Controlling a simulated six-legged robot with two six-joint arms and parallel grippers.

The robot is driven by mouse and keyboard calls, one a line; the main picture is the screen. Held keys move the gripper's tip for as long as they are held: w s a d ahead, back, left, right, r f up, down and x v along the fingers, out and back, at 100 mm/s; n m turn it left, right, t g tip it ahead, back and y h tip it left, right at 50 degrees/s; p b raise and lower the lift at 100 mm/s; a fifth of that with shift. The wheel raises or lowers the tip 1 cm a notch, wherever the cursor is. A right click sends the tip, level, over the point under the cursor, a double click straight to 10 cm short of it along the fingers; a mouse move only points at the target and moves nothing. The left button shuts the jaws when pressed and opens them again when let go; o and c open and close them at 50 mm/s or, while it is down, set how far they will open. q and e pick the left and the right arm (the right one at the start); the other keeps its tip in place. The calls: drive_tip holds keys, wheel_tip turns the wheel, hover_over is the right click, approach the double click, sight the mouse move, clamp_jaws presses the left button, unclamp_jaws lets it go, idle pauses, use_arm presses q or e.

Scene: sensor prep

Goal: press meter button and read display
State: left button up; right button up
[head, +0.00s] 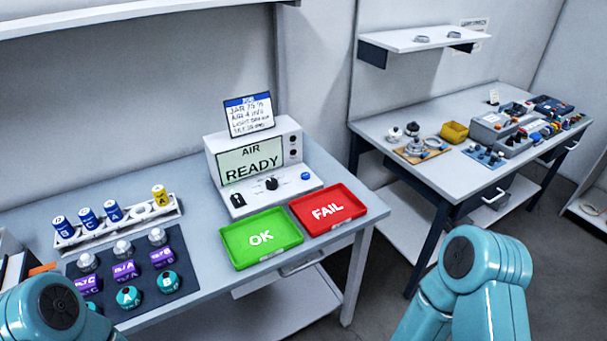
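The meter (222,146) is a white box at the back of the near table. Its display (252,161) reads "AIR READY". On its sloped front panel are a black switch (238,200), a black knob (271,184) and a blue button (305,176). Nothing touches the panel. My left arm shows at the lower left corner and my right arm at the lower right. Both grippers are outside the picture.
A green OK tray (238,259) and a red FAIL tray (352,225) lie empty before the meter. At left stand a rack (97,240) of capped vials and a dark mat (193,271) with several sensors. A card (249,113) stands on the meter. A second table (381,124) is at right.

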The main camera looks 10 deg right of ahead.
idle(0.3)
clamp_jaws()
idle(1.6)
